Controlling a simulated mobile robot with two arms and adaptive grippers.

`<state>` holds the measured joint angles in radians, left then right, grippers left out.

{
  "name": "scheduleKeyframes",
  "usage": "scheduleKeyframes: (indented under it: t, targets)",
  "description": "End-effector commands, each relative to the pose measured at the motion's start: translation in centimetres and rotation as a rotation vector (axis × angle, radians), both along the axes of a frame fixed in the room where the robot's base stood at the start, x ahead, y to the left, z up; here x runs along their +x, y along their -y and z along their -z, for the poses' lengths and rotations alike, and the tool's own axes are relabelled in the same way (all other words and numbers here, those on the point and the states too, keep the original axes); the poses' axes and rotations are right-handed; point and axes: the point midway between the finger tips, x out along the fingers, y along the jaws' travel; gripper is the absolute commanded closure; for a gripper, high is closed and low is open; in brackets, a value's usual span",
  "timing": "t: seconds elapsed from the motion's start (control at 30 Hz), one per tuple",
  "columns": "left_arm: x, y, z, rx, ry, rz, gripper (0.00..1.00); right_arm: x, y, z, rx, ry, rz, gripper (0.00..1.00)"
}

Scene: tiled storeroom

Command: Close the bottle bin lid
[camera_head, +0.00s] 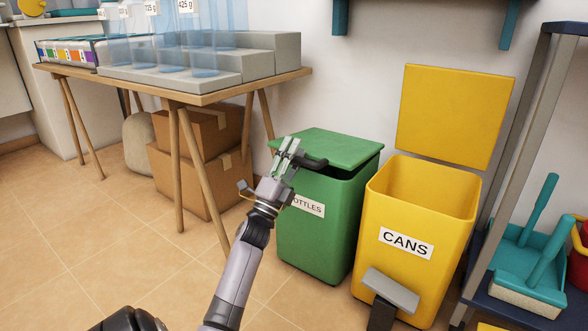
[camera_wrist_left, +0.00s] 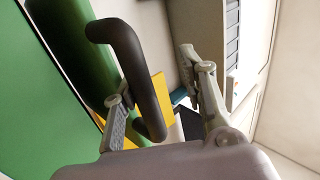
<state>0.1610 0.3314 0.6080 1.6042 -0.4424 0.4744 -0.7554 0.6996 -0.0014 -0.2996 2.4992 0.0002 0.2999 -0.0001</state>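The green bottle bin (camera_head: 318,235) stands on the floor, its "BOTTLES" label partly hidden by my left gripper. Its green lid (camera_head: 330,145) lies low over the opening, slightly raised at the front, with a dark gap under its edge. The lid's dark handle (camera_head: 312,160) shows at the front; in the left wrist view the curved handle (camera_wrist_left: 128,65) reaches down between the fingers. My left gripper (camera_head: 288,150) is at the handle, fingers apart; it also shows in the left wrist view (camera_wrist_left: 158,85). I cannot tell whether a finger touches the handle. My right gripper is not in view.
A yellow "CANS" bin (camera_head: 424,215) with its lid (camera_head: 455,115) up stands close on the right. A wooden table (camera_head: 190,92) with cardboard boxes (camera_head: 190,170) beneath is on the left. Floor at left is clear.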

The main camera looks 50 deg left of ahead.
Motion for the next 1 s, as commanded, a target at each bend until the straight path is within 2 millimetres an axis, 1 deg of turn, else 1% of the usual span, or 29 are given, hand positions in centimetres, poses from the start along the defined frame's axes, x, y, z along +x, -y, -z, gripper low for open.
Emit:
scheduleKeyframes:
  t: [0.03,0.13,0.2,0.37,0.67,1.0]
  targets:
    - [-0.1,0.1,-1.3,0.006,0.006,0.002,0.64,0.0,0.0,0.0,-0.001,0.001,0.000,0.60]
    - [-0.1,0.1,-2.9,0.006,0.006,0.002,0.64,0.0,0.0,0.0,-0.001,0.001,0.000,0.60]
    - [-0.1,0.1,-3.8,0.005,0.006,0.002,0.64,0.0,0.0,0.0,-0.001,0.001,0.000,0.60]
    - [-0.1,0.1,-4.7,0.004,0.007,0.002,0.64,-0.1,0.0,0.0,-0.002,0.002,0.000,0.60]
    - [-0.1,0.1,-4.8,0.003,0.007,0.003,0.64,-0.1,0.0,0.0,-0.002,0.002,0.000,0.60]
    - [-1.0,0.3,-2.7,0.002,0.005,0.002,0.64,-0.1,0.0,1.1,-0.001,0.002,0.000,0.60]
